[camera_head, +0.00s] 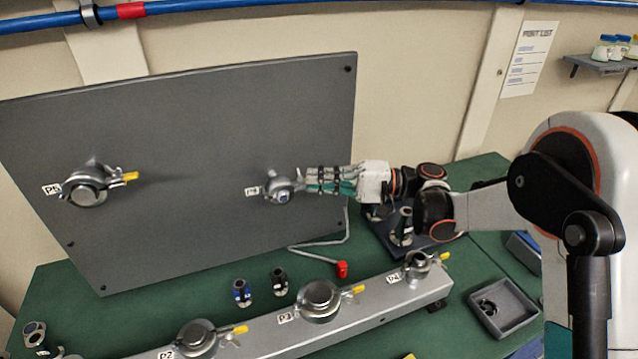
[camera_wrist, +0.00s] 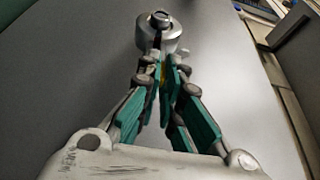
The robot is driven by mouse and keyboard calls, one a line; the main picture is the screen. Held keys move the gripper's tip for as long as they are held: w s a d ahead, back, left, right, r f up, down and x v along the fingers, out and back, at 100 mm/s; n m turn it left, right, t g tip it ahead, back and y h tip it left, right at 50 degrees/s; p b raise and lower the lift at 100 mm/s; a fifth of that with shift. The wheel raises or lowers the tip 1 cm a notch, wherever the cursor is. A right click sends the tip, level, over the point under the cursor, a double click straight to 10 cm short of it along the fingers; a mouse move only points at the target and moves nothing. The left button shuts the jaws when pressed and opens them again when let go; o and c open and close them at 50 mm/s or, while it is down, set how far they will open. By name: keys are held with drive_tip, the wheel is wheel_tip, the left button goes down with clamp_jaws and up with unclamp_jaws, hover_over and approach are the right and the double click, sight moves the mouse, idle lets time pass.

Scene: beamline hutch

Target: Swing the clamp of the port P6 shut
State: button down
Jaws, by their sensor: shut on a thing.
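Port P6 (camera_head: 283,196) is a round metal flange with a clamp on the upright grey panel, beside a small, blurred label. It also shows at the top of the wrist view (camera_wrist: 158,36). My gripper (camera_head: 308,187) reaches it from the right, level with the port. In the wrist view its green-padded fingers (camera_wrist: 165,68) are closed together just below the port. A sliver of the clamp's yellow handle (camera_wrist: 163,73) shows between them; the rest is hidden by the fingers. I cannot tell how far the clamp is swung.
Port P5 (camera_head: 86,187), with a yellow handle, is on the panel's left. A rail (camera_head: 378,311) with several clamped ports runs along the green bench. A red-tipped bent rod (camera_head: 342,269), small fittings (camera_head: 242,292) and a grey tray (camera_head: 522,320) are nearby. The panel between P5 and P6 is clear.

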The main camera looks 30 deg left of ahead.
drive_tip(key=shift+s+d+f, duration=0.1)
drive_tip(key=shift+f, duration=0.35)
drive_tip(key=c, duration=2)
unclamp_jaws()
drive_tip(key=shift+c, duration=0.2)
drive_tip(key=shift+o, duration=1.3)
drive_tip(key=shift+r, duration=0.1)
drive_tip(key=v, duration=1.2)
